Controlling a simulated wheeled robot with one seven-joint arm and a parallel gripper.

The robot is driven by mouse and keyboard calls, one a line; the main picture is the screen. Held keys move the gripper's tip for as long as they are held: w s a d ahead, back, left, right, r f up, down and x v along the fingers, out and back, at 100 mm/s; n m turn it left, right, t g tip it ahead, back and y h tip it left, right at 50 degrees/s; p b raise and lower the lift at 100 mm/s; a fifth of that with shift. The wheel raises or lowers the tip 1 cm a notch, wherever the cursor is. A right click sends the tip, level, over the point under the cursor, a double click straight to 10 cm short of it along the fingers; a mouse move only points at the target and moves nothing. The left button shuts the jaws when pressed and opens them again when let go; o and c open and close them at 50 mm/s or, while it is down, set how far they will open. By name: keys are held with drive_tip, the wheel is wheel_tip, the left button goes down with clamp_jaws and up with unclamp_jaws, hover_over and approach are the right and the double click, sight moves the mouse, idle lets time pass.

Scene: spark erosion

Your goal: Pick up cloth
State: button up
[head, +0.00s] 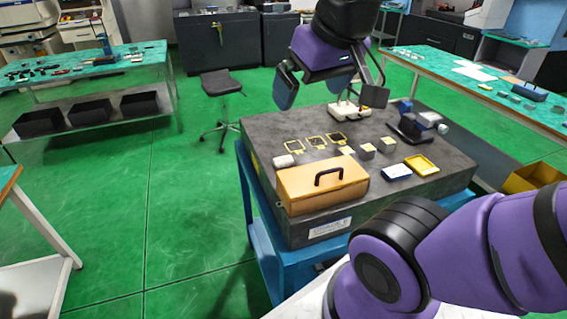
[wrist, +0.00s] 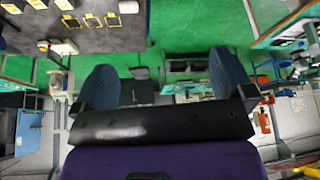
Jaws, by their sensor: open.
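My gripper (head: 330,93) is open and empty, raised above the far part of the dark grey worktop (head: 262,133) in the head view. In the wrist view its two blue-grey fingers (wrist: 165,85) stand wide apart with nothing between them. A small whitish bundle (head: 284,160) lies at the worktop's left edge, behind the orange toolbox; it may be the cloth, but it is too small to be sure. My gripper is well above it and apart from it. No other thing clearly looks like a cloth.
The orange toolbox (head: 322,184) with a black handle stands at the front. Yellow-outlined dark squares (head: 316,141), several small grey blocks (head: 367,151), a yellow tray (head: 421,165) and a dark blue-and-black device (head: 408,126) share the worktop. A stool (head: 221,84) stands behind left.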

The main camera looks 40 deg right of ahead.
drive_tip(key=w+d+f+g, duration=0.1)
drive_tip(key=w+d+f, duration=0.15)
drive_tip(key=w, duration=0.65)
drive_tip(key=m+g, duration=0.3)
drive_tip(key=g, duration=0.1)
hover_over(283, 159)
wheel_tip(283, 159, down, 21)
wheel_tip(283, 159, down, 11)
drive_tip(key=shift+f, duration=0.1)
drive_tip(key=c, duration=1)
wheel_tip(283, 159, up, 10)
